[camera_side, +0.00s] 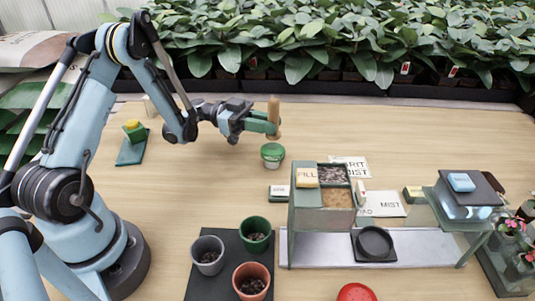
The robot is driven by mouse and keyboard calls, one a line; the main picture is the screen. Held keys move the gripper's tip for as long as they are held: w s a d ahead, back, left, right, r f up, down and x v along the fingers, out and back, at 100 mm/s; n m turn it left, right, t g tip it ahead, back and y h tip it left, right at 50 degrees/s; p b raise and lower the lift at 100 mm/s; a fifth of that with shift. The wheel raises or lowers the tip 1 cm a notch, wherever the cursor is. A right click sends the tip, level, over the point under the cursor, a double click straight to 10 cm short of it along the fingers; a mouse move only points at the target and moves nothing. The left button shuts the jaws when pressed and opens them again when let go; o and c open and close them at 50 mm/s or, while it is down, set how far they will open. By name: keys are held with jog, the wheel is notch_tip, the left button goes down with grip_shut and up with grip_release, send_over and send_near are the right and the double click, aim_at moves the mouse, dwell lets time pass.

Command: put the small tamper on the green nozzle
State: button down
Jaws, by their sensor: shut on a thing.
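My gripper (268,124) is shut on a small tan wooden tamper (273,107), which stands roughly upright in the jaws above the table. Just below it a round green piece with a paler band, which looks like the green nozzle (272,154), sits on the table. A visible gap separates the tamper's lower end from the green piece. The jaws cover part of the tamper's middle.
A green tray (132,150) with a yellow-topped green item lies at left. A dark mat (208,284) carries three pots in front. A bin with two filled compartments (323,218), a metal shelf and cards stand at right. The table's back middle is clear.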

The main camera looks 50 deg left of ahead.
jog(key=shift+f, duration=0.25)
jog(key=shift+f, duration=0.35)
jog(key=shift+f, duration=0.1)
jog(key=c, duration=1)
grip_release()
jog(key=shift+f, duration=0.1)
jog(key=shift+r, duration=0.25)
jog(key=v, duration=0.8)
jog(key=r+v, duration=0.1)
jog(key=v, duration=0.3)
